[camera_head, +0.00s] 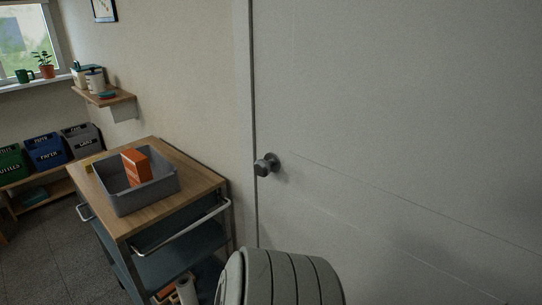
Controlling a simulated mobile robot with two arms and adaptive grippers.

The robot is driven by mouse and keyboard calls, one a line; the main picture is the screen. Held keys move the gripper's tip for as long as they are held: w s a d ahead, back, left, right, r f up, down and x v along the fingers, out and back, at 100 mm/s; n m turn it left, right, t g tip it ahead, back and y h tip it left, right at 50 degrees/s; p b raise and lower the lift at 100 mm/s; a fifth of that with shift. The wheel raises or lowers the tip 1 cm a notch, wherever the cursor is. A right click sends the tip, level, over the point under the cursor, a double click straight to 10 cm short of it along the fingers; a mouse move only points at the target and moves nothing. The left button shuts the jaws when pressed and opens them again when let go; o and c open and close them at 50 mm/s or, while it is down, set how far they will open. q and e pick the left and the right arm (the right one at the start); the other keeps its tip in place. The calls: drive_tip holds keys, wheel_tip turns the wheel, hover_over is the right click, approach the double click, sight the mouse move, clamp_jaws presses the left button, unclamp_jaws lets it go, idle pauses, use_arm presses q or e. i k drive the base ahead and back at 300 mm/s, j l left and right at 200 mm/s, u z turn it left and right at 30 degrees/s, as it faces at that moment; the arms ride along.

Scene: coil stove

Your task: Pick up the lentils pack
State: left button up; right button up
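An orange box-shaped pack (136,166) stands upright in a grey open bin (148,198) on top of a wooden-topped cart (196,176). Its label is too small to read, so I cannot tell whether it is the lentils pack. The bin's front wall hides the pack's lower part. Neither of my grippers is in view.
A closed white door with a round knob (266,165) fills the right side. A grey ribbed rounded object (285,280) is at the bottom centre. A wall shelf (108,100) holds canisters. Labelled bins, including a blue one (45,150), stand at left. Floor (60,255) shows clear left of the cart.

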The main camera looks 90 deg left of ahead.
sight(138, 169)
drive_tip(key=u, duration=3.7)
